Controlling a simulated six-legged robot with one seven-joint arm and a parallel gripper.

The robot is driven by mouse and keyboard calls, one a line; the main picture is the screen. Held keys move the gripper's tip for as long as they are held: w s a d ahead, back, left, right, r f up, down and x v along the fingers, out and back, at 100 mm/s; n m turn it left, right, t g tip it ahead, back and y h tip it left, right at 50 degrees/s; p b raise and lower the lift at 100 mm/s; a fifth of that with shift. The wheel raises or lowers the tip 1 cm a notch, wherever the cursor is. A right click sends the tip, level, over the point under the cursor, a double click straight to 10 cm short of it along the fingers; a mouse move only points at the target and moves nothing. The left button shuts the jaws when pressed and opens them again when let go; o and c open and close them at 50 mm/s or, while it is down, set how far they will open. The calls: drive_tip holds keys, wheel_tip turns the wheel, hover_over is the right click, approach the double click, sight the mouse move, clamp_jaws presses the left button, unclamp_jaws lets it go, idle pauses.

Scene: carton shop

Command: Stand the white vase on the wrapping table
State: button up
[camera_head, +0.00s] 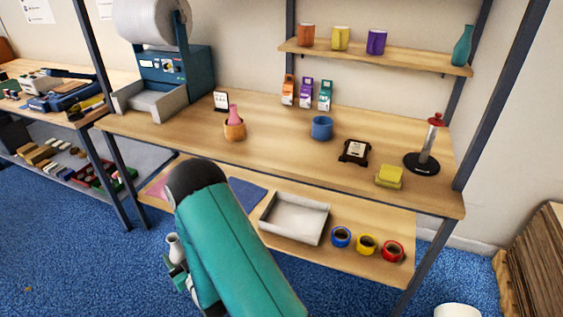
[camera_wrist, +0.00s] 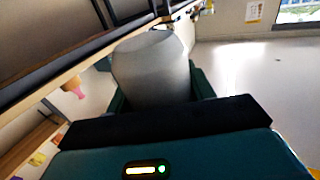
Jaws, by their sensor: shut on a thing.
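The white vase (camera_head: 174,246) is at the lower left in the head view, in front of the table and below its top. My gripper (camera_head: 177,264) is shut on it, partly hidden behind my teal arm. In the wrist view the vase (camera_wrist: 152,62) looks pale grey and fills the space between the dark green fingers of my gripper (camera_wrist: 158,95). Its lower part is hidden by my gripper. The wrapping table (camera_head: 275,140) has a wooden top and stands beyond my arm.
A shelf (camera_head: 385,56) hangs above; a tray (camera_head: 296,222) sits below.

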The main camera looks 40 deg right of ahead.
drive_tip(key=w+d+r+m+h, duration=0.1)
drive_tip(key=d+r+h, duration=0.1)
drive_tip(key=d+r, duration=0.65)
drive_tip(key=w+d+r+m+h, duration=0.15)
drive_tip(key=d+r, duration=0.25)
drive_tip(key=d, duration=0.9)
drive_tip(key=s+d+r+m+g+h, duration=0.1)
drive_tip(key=s+d+r, duration=0.3)
drive_tip(key=d, duration=0.5)
drive_tip(key=s+d+r+m+g+h, duration=0.1)
drive_tip(key=s+d+r+h, duration=0.3)
drive_tip(key=d+r, duration=0.4)
drive_tip(key=shift+s+d+r+m, duration=0.35)
drive_tip(key=shift+s+d+m, duration=0.15)
drive_tip(key=shift+d+m, duration=0.15)
